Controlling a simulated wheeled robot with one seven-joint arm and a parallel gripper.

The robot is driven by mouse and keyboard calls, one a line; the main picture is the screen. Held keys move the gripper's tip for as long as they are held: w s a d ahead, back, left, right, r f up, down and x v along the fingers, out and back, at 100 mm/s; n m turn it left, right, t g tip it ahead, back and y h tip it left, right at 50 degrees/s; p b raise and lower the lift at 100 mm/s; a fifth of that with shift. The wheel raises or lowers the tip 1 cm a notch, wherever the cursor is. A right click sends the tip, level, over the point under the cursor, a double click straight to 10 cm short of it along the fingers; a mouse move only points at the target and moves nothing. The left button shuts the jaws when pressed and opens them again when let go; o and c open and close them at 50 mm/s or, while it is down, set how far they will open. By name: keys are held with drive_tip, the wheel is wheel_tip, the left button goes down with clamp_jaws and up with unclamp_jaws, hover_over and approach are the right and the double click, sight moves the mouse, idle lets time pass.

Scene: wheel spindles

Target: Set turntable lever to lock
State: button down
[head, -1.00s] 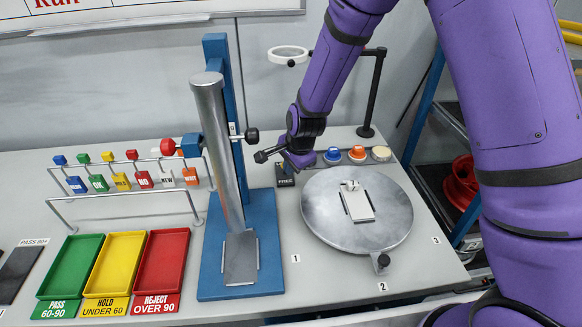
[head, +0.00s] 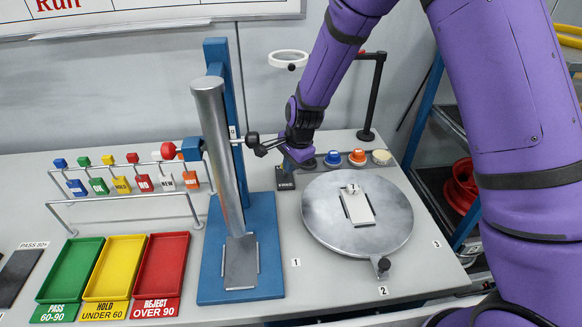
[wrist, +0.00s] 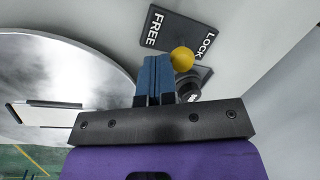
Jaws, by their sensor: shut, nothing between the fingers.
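The turntable (head: 325,215) is a round grey disc with a pale rectangular plate on it. Its lever has a yellow ball knob (wrist: 182,59) and a dark round base (wrist: 188,88), beside a black label plate (wrist: 177,25) reading FREE and LOCK. In the wrist picture the knob is nearer the word LOCK than FREE. My gripper (wrist: 152,65) has its blue fingers shut and empty, just left of the knob. I cannot tell whether they touch it.
A blue stand (head: 262,235) with a tilted grey cylinder is close on the left. Blue, orange and cream buttons (head: 357,157) line the back right. A black post with a ring (head: 376,90) rises behind. Green, yellow and red trays (head: 163,265) lie front left.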

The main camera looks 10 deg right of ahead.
drive_tip(key=w+g, duration=0.2)
drive_tip(key=g, duration=0.1)
drive_tip(key=shift+w+r, duration=0.25)
drive_tip(key=shift+r, duration=0.15)
drive_tip(key=shift+w+r, duration=0.1)
drive_tip(key=shift+w, duration=0.4)
drive_tip(key=shift+r, duration=0.1)
drive_tip(key=shift+r, duration=0.75)
